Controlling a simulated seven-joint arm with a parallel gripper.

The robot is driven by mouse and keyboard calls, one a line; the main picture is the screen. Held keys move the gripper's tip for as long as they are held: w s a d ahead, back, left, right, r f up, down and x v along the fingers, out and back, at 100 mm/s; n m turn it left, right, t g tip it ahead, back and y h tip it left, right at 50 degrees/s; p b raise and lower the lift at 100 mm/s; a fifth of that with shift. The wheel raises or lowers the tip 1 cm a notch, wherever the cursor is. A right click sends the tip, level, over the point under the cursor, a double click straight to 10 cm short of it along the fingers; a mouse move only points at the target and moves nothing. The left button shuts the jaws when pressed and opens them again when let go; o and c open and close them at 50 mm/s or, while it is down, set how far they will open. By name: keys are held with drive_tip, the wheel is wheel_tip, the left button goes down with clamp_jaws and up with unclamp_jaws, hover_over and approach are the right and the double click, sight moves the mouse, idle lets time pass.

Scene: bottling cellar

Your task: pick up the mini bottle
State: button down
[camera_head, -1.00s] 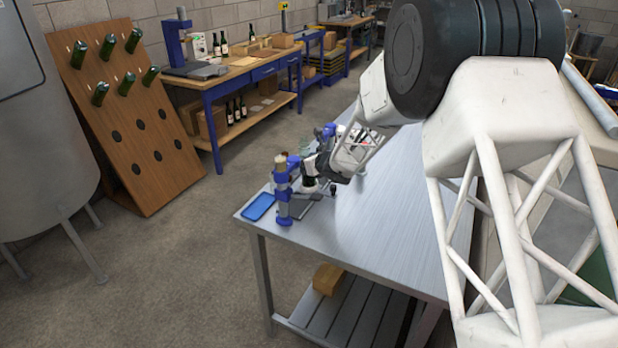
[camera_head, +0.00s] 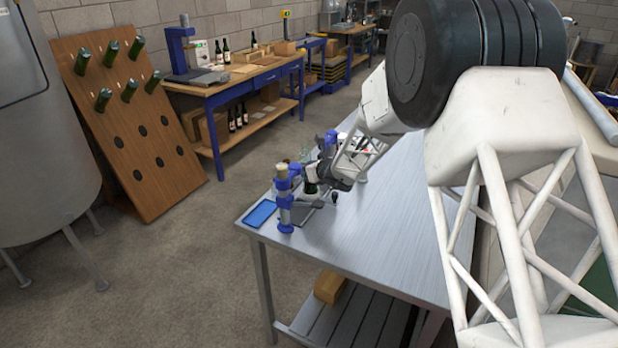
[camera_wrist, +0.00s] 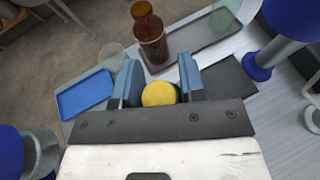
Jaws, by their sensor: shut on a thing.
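My gripper (camera_wrist: 160,88) is over the near end of the metal table, in front of the blue-and-silver stand. Its two blue fingers are closed on either side of a round yellow top, which looks like the cap of the mini bottle (camera_wrist: 160,94). The body below the cap is hidden in the wrist view, so I cannot tell whether it is clear of the table. In the head view my gripper (camera_head: 314,172) is small, and a dark shape shows just below it. A brown bottle (camera_wrist: 149,35) stands beyond the fingers in the wrist view.
A blue tray (camera_head: 260,214) lies at the table's near left corner and shows in the wrist view (camera_wrist: 85,94). A blue-and-silver stand (camera_head: 284,200) is close beside my gripper. A clear glass (camera_wrist: 111,56) stands near the tray. The table's right part (camera_head: 370,230) is bare.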

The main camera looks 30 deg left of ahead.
wheel_tip(320, 180, up, 10)
idle(0.7)
drive_tip(key=shift+r, duration=0.1)
idle(0.6)
drive_tip(key=s+d+r+m+t+h, duration=0.3)
drive_tip(key=s+d+r+m+t, duration=0.1)
drive_tip(key=d, duration=0.6)
drive_tip(key=shift+s+r+m+t+h, duration=0.15)
drive_tip(key=shift+s+m+t+h, duration=0.15)
drive_tip(key=shift+s+m+t, duration=0.5)
idle(1.0)
